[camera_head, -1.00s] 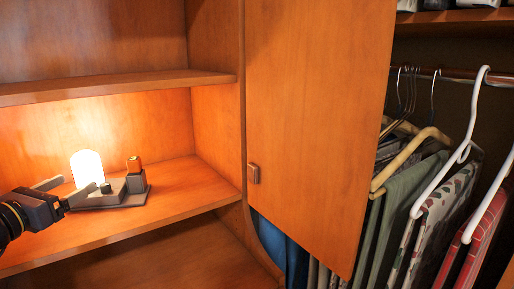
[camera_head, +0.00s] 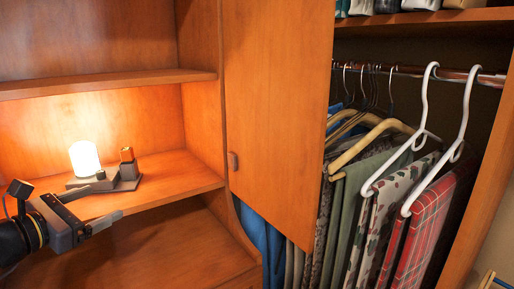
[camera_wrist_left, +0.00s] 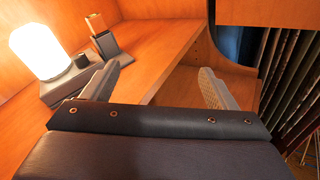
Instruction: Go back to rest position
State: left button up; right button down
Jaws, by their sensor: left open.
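My left gripper (camera_head: 96,207) is open and empty in front of the lit shelf's front edge, at the lower left of the head view. In the left wrist view its two fingers (camera_wrist_left: 160,88) stand wide apart with nothing between them. A glowing lamp (camera_head: 85,158) stands on a grey base (camera_head: 128,184) on the shelf, beyond the gripper and apart from it. The lamp also shows in the left wrist view (camera_wrist_left: 40,50). My right gripper is not in view.
The wooden shelf (camera_head: 190,182) is bare right of the lamp. A partly open door panel (camera_head: 275,110) stands mid-view. Clothes on hangers (camera_head: 385,215) hang from a rod at the right. Folded items (camera_head: 420,4) sit on the shelf above.

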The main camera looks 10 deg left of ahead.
pick_arm(q)
jog(key=s+d+f+m+g+h, duration=0.1)
jog(key=s+d+f+m+g, duration=0.3)
jog(key=d+m, duration=0.3)
jog(key=s+d+f+m+g+h, duration=0.1)
jog(key=s+d+f+m+g, duration=0.1)
jog(key=s+d+f+m, duration=0.4)
jog(key=s+d+f+m+g+y, duration=0.3)
jog(key=s+f+m, duration=0.7)
jog(key=m, duration=0.4)
jog(key=shift+d+f+g, duration=0.5)
jog(key=shift+d+f, duration=0.15)
jog(key=shift+d, duration=0.05)
